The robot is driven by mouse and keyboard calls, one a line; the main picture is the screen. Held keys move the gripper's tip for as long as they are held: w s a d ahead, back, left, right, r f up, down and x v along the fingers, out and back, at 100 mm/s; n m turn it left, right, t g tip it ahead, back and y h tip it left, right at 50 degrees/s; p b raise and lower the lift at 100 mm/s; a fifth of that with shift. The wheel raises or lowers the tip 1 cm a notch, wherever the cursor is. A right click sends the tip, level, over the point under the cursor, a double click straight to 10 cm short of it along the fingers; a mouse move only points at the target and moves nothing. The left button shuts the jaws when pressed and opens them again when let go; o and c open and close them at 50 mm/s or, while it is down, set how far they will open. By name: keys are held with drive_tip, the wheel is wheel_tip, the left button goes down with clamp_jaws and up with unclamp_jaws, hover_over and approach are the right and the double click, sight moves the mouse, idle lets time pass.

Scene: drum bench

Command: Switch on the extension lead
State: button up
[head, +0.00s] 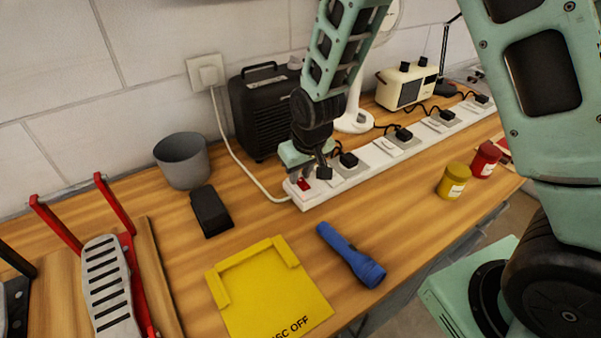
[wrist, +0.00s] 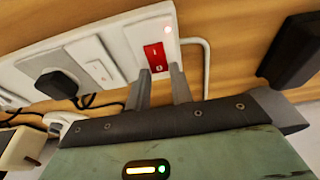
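The white extension lead (head: 340,180) runs along the bench with several sockets and black plugs. Its red rocker switch (head: 304,185) is at the near left end; in the wrist view the switch (wrist: 155,57) has a small pale pinkish spot (wrist: 168,30) beside it on the white strip. My gripper (head: 311,172) is over that end, pointing down. In the wrist view its two fingers (wrist: 158,70) are apart with nothing between them, and their tips are at the switch's near edge. I cannot tell whether they touch it or which way the rocker is tilted.
A black heater (head: 262,112) and a white stand (head: 355,122) are behind the strip. A grey pot (head: 182,160), black block (head: 210,210), blue torch (head: 350,255) and yellow tray (head: 275,300) lie left and front. Yellow (head: 453,181) and red jars (head: 485,160) stand right.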

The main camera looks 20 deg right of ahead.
drive_tip(key=o, duration=0.3)
drive_tip(key=a+b+v, duration=0.1)
drive_tip(key=v, duration=1.6)
drive_tip(key=shift+d+r, duration=0.25)
drive_tip(key=shift+d, duration=0.25)
